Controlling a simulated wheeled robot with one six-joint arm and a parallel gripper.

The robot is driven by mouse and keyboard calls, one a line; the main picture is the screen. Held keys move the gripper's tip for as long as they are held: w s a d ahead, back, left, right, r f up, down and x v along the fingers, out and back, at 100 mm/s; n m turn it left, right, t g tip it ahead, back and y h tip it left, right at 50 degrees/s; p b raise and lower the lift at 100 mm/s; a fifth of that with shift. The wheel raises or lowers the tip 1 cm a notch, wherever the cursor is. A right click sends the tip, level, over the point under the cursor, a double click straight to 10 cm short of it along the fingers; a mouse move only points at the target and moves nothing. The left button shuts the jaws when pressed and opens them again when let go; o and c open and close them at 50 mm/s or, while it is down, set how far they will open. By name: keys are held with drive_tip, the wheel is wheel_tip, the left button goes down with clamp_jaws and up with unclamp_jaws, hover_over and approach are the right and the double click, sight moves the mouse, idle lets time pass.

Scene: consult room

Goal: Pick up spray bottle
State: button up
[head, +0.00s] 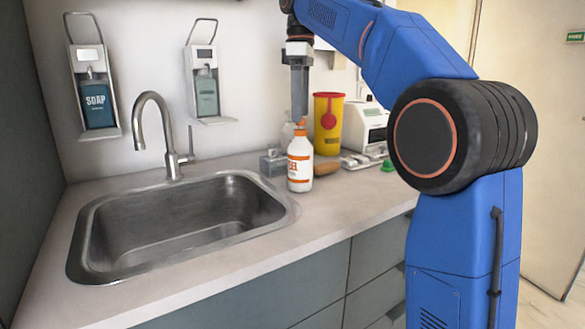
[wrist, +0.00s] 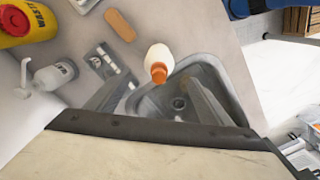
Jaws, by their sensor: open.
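A white bottle (head: 299,170) with an orange cap and orange-and-white label stands upright on the counter, right of the sink; I take it as the spray bottle, though no trigger is clear. My gripper (head: 299,115) points straight down over it, fingers at about cap height. In the wrist view the bottle (wrist: 159,54) shows from above, cap toward the camera. My open gripper (wrist: 158,84) has one finger on each side of the cap, with visible gaps and nothing held. A second white bottle with a pump-like spout (wrist: 52,76) stands farther left there.
The steel sink (head: 85,225) and its tap (head: 170,150) lie left of the bottle. A yellow container (head: 328,130), a white device (head: 363,125) and a small clear box (head: 272,163) stand close by. Two dispensers hang on the wall. The front counter strip is clear.

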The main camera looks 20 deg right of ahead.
sight(300, 150)
wheel_tip(300, 150, down, 12)
drive_tip(key=shift+w+r, duration=0.1)
idle(0.6)
